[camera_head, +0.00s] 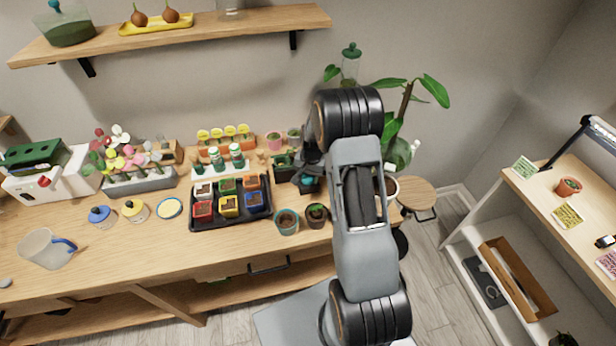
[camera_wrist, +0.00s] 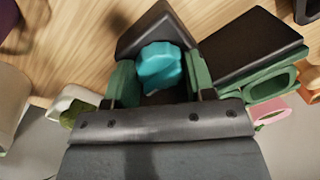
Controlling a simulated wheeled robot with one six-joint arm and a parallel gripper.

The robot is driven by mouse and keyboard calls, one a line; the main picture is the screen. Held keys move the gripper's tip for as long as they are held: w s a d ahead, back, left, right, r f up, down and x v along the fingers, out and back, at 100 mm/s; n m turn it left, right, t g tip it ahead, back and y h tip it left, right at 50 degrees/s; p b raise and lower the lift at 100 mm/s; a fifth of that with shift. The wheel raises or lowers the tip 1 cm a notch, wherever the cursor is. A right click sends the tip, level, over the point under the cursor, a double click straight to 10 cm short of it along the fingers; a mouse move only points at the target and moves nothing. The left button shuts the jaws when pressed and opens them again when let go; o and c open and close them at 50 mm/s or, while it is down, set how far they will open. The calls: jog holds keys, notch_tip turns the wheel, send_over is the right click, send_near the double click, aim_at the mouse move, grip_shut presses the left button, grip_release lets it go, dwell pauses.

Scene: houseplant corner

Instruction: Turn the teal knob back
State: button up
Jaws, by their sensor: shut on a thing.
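The teal knob (camera_wrist: 162,66) sits between the two green-padded fingers of my gripper (camera_wrist: 160,80) in the wrist view. The gripper is shut on it, with a finger on each side. The knob is in front of a dark housing (camera_wrist: 150,28) on the wooden bench. In the head view a bit of teal of the knob (camera_head: 308,184) shows below my gripper, at the right part of the bench. My arm hides part of this area, and the knob's angle cannot be told.
A dark box with green parts (camera_wrist: 255,50) stands close beside the gripper in the wrist view. On the bench are a black tray (camera_head: 232,219) of coloured pots, a teal-rimmed pot (camera_head: 287,221) and a dark pot (camera_head: 316,215). A large plant (camera_head: 405,105) stands behind my arm.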

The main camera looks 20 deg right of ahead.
jog(key=n+b, duration=0.4)
jog(key=n, duration=0.1)
jog(key=shift+f, duration=0.15)
jog(key=n+b, duration=0.2)
jog(key=n, duration=0.3)
jog(key=shift+w+n+g+b, duration=0.1)
jog(key=shift+n+g+b, duration=0.2)
jog(key=shift+g+b, duration=0.1)
jog(key=shift+r+n, duration=0.2)
jog(key=shift+n, duration=0.1)
jog(key=o, duration=0.6)
jog(key=shift+o, duration=0.2)
notch_tip(320, 180, up, 14)
jog(key=d+b, duration=0.1)
jog(key=shift+w+d, duration=0.15)
jog(key=shift+f, duration=0.1)
